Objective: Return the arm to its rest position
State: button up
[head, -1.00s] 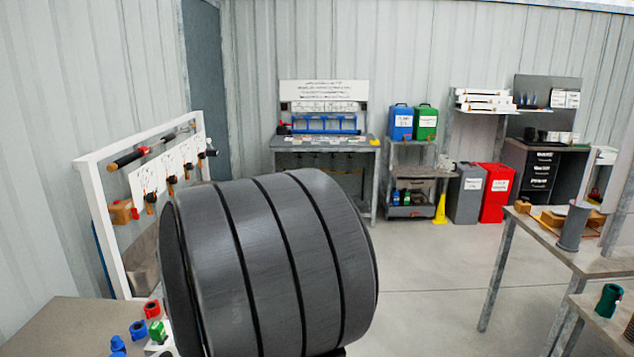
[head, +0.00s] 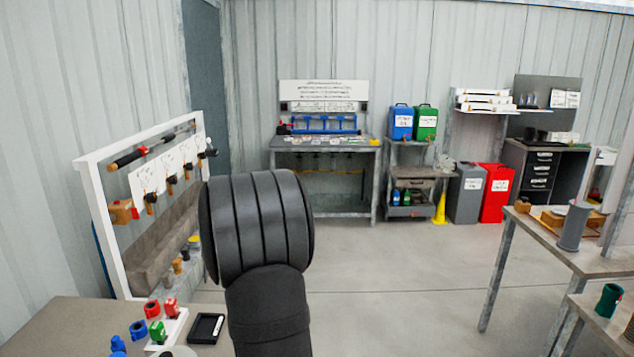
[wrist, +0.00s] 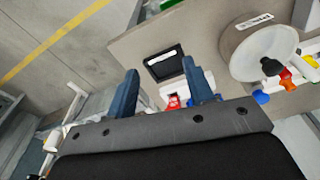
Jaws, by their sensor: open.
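My gripper (wrist: 162,92) shows in the wrist view with its two blue-grey fingers apart and nothing between them. Beyond the fingertips is a workbench with a black tray (wrist: 164,64) holding a white strip. A red part (wrist: 174,101) shows between the fingers, farther off on the bench. In the head view my dark grey arm rises from the bottom centre and hides part of the floor and the left bench. The gripper itself is not visible in the head view.
The left bench (head: 60,325) carries red, blue and green fittings (head: 157,331) and the black tray (head: 207,328). A white-framed rack (head: 103,225) stands behind it. Grey benches (head: 565,258) stand at right. Open floor (head: 400,270) lies in the middle.

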jog(key=w+a+f, duration=0.1)
jog(key=a+f, duration=0.1)
jog(key=a, duration=0.1)
jog(key=a+f, duration=0.3)
jog(key=a, duration=0.1)
jog(key=w+a+f, duration=0.1)
jog(key=a+f, duration=0.2)
jog(key=a, duration=0.1)
jog(key=shift+w+a+f, duration=0.1)
jog(key=shift+w, duration=0.25)
jog(key=o, duration=1.1)
jog(key=shift+o, duration=0.2)
jog(key=s+a+r+n+h, duration=0.1)
jog(key=s+a+r, duration=0.6)
jog(key=s+r, duration=0.3)
jog(key=s+a+r+n, duration=0.1)
jog(key=s+a+r, duration=0.5)
jog(key=s+r, duration=0.35)
notch_tip(320, 180, down, 9)
jog(key=shift+w+a+f, duration=0.2)
jog(key=shift+r, duration=0.1)
notch_tip(320, 180, up, 10)
